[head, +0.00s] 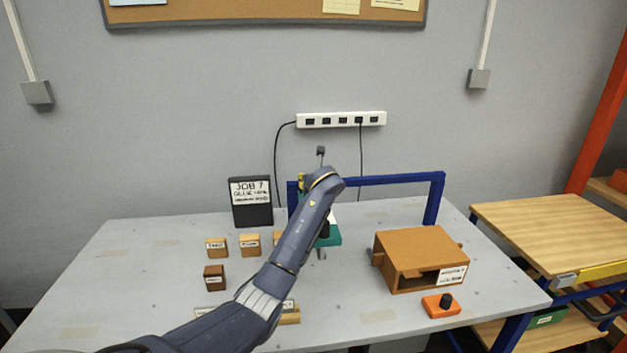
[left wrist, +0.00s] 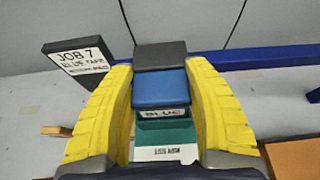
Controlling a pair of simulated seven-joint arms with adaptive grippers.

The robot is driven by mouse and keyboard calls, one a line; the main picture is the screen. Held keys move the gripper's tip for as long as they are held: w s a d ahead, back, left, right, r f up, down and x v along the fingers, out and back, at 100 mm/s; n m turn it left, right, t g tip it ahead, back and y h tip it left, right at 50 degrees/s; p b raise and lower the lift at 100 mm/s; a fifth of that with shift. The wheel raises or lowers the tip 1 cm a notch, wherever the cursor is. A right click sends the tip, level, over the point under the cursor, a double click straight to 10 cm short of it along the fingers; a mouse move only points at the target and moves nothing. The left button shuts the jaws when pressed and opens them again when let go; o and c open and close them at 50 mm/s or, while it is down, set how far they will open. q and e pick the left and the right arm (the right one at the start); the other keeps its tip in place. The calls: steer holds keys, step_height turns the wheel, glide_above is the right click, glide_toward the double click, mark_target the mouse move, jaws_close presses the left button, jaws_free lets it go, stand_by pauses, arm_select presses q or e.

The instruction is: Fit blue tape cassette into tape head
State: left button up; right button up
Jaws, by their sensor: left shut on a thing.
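The blue tape cassette (left wrist: 161,90), with a label reading BLUE, sits between the yellow fingers of my left gripper (left wrist: 165,110) in the left wrist view. The gripper is shut on it. A dark grey block (left wrist: 160,55) shows directly behind the cassette. A teal part (left wrist: 165,135) with a white label, seemingly the tape head, lies just below the cassette in that picture; I cannot tell whether they touch. In the head view the teal part (head: 333,238) is partly covered by my left arm, and the cassette is hidden. My right gripper is not in view.
A blue frame (head: 400,178) spans the table (head: 130,265). A JOB 7 sign (head: 251,203) stands left of it. Labelled wooden blocks (head: 217,247) lie at left. A brown open-fronted box (head: 415,250) and an orange base with a black knob (head: 441,306) are at right.

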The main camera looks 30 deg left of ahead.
arm_select(q)
steer(key=o, duration=1.2)
steer(key=shift+f, duration=0.1)
steer(key=shift+r, duration=0.25)
steer(key=v, duration=1.2)
steer(key=shift+s+a, duration=0.1)
